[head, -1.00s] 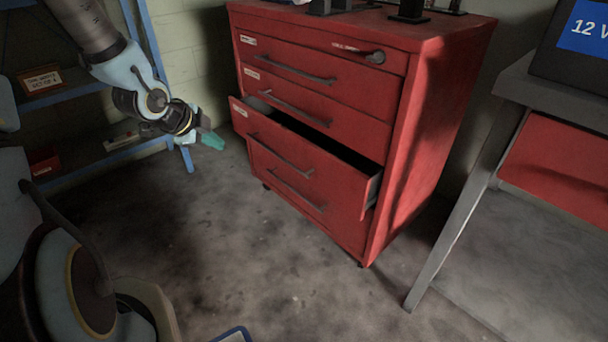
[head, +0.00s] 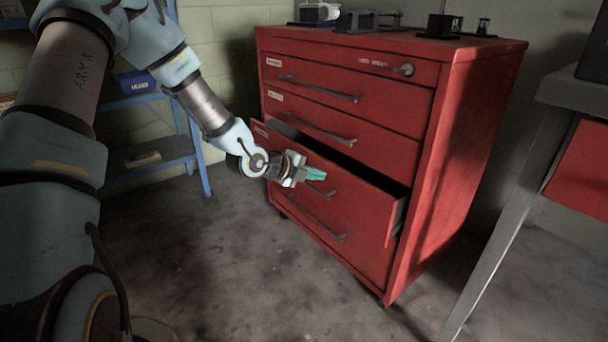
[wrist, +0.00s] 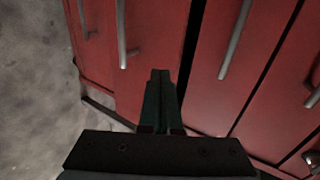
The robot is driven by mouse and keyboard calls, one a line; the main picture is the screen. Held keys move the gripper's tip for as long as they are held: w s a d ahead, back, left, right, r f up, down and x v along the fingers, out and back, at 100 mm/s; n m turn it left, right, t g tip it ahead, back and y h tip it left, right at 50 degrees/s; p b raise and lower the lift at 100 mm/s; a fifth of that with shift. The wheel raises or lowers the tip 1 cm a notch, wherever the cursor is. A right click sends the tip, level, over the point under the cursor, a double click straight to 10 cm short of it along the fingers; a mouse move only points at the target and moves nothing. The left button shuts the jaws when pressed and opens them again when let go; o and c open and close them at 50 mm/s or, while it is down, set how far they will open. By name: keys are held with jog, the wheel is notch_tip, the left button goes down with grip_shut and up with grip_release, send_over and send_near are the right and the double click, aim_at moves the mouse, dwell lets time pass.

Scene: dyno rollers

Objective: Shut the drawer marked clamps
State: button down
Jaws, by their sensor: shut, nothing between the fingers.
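The red cabinet (head: 455,150) has one drawer standing part-way out, the third from the top. The front of this open drawer (head: 365,205) carries a grey handle and a small label (head: 260,131) too small to read. A dark gap shows behind its top edge, and it also shows in the wrist view (wrist: 150,35). My gripper (head: 317,174) has its teal fingers shut and empty, in front of the open drawer's face near its handle. In the wrist view the fingertips (wrist: 160,74) overlap the drawer front; I cannot tell whether they touch.
Two drawers above (head: 330,85) and the one below (head: 310,222) look shut. Dark fixtures stand on the cabinet top (head: 400,44). A grey workbench leg (head: 510,220) stands at right, and a blue shelf (head: 165,152) at left. The floor (head: 230,270) before the cabinet is clear.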

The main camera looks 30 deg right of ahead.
aim_at(337, 172)
jog(key=shift+w+d, duration=0.2)
jog(key=shift+d, duration=0.85)
jog(key=shift+w+d, duration=0.2)
jog(key=shift+d, duration=0.85)
jog(key=shift+d+f, duration=0.1)
